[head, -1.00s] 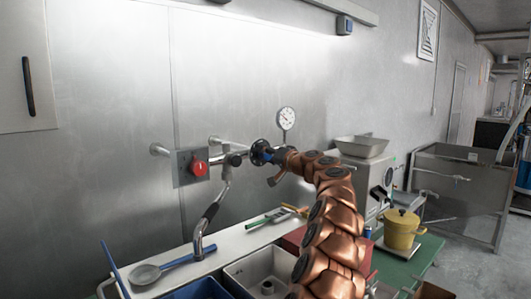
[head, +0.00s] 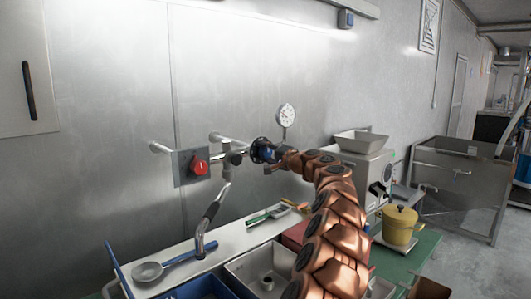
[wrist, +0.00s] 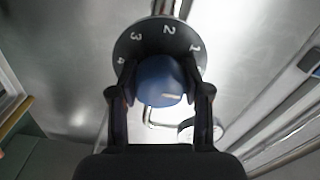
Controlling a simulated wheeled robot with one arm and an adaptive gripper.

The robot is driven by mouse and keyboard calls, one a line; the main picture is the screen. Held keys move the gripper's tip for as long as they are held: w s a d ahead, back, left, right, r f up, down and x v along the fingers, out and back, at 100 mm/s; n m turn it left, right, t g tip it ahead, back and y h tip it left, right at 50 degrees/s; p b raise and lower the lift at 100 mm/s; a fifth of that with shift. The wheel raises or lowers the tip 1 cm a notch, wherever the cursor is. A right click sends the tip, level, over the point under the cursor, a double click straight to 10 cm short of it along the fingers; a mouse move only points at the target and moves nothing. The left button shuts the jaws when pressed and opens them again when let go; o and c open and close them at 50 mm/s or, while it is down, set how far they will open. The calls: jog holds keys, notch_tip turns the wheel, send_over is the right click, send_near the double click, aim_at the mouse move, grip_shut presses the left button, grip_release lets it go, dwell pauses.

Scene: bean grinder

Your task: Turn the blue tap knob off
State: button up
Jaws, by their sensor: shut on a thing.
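The blue tap knob (wrist: 158,82) sits in front of a dark round dial plate (wrist: 160,36) with white numbers, of which 1, 2, 3 and 4 show in the wrist view. A pale mark shows on the knob's lower right. My gripper (wrist: 160,88) is shut on the knob, with one black finger on each side of it. In the head view the knob (head: 265,152) is partly hidden by my gripper (head: 272,154), which reaches it from the right.
A red knob (head: 199,167) on a grey plate is left of the tap. A pressure gauge (head: 286,114) stands above right. A sink basin (head: 262,272), a ladle (head: 148,271) and a yellow pot (head: 399,224) are below.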

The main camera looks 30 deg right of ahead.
jog(key=o, duration=1.2)
jog(key=shift+c, duration=0.2)
